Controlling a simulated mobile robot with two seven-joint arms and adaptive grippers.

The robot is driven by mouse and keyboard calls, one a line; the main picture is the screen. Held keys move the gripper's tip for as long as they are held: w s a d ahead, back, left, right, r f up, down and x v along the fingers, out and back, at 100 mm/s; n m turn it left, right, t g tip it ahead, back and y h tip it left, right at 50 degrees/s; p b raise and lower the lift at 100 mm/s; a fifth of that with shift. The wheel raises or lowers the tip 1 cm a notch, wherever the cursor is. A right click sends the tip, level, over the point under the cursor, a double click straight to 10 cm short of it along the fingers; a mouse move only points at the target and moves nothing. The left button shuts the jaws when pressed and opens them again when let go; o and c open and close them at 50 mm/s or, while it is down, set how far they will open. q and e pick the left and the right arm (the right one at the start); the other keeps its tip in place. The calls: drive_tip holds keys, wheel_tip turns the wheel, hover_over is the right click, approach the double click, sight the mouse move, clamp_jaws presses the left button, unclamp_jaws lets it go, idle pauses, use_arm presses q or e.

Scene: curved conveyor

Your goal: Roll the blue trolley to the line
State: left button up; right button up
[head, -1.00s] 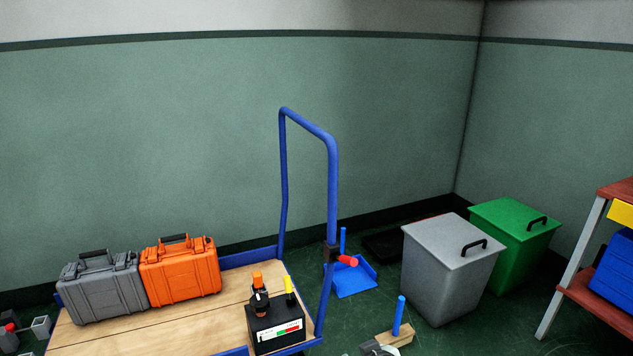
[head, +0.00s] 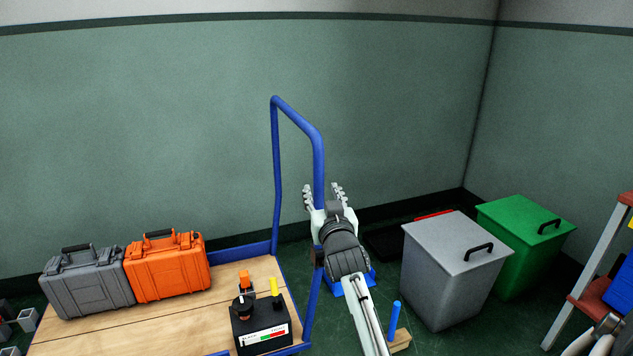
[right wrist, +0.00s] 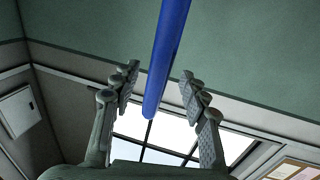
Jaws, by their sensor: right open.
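The blue trolley has a wooden deck and an upright blue tubular handle (head: 297,116) at its right end. My right gripper (head: 322,189) is at the near post of that handle, its two fingers spread open to either side of it. In the right wrist view the blue post (right wrist: 166,60) shows between the open fingers (right wrist: 158,76), with gaps on both sides, so it is not gripped. My left gripper is not in view. No line on the floor can be made out.
A grey case (head: 88,285), an orange case (head: 168,268) and a black battery box (head: 262,330) ride on the deck. A grey bin (head: 448,280) and a green bin (head: 525,240) stand to the right.

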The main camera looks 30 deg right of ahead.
sight(319, 185)
drive_tip(key=x, duration=0.5)
drive_tip(key=shift+w+d, duration=0.15)
drive_tip(key=shift+w, duration=0.2)
clamp_jaws()
